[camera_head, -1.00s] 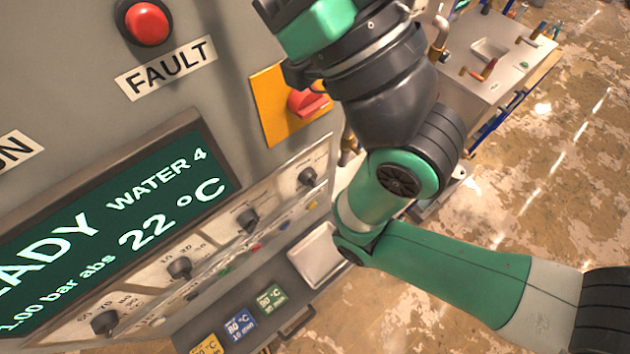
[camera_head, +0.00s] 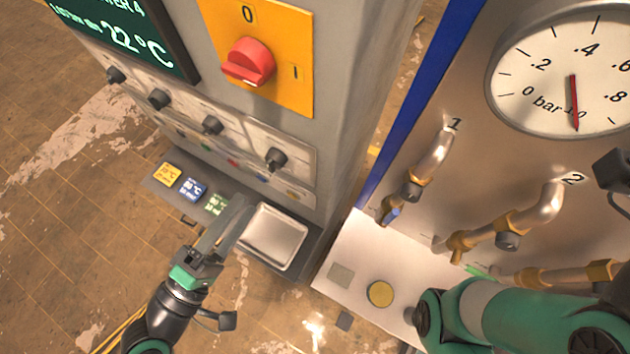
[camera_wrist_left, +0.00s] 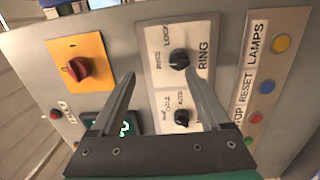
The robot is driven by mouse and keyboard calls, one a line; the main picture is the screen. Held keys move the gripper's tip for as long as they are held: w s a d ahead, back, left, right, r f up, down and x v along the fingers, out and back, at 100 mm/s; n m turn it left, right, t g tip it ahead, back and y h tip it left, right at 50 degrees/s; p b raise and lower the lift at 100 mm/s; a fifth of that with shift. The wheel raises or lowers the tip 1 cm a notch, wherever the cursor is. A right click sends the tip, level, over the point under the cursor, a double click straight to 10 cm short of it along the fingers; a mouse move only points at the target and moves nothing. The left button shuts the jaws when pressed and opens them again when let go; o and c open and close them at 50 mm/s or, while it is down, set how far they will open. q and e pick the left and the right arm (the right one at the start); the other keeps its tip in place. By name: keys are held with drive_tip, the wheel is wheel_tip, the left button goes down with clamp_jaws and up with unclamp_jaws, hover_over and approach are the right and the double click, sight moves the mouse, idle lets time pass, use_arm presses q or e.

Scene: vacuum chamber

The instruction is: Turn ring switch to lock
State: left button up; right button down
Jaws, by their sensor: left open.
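The ring switch is a black knob (camera_wrist_left: 179,58) under the word RING in the left wrist view, with LOCK printed beside it. Its pointer direction is too small to tell. In the head view it appears to be the rightmost black knob (camera_head: 276,158) on the panel strip. My left gripper (camera_head: 238,212) is open and empty, in front of and below the strip in the head view. In the left wrist view its two fingers point at the panel, the ring switch between their lines and beyond their tips. My right arm shows at the lower right; its gripper is not clearly seen.
A second black knob (camera_wrist_left: 182,117) sits beside the ring switch. A red rotary switch (camera_head: 248,62) on a yellow plate is above the strip. A metal tray (camera_head: 273,237) and coloured cards (camera_head: 193,188) lie below. A gauge (camera_head: 570,75) and pipes stand at right.

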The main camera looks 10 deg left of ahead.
sight(269, 169)
use_arm(q)
drive_tip(key=shift+n+y, duration=0.4)
drive_tip(key=w+f, duration=0.1)
drive_tip(key=w, duration=0.2)
drive_tip(key=w+d+f+p, duration=0.1)
drive_tip(key=w, duration=0.3)
drive_tip(key=w+f, duration=0.1)
drive_tip(key=w, duration=0.2)
drive_tip(key=shift+w+d+p, duration=0.15)
drive_tip(key=shift+d+p, duration=0.2)
use_arm(e)
drive_tip(key=shift+a+r, duration=0.4)
drive_tip(key=shift+r, duration=0.25)
use_arm(q)
clamp_jaws()
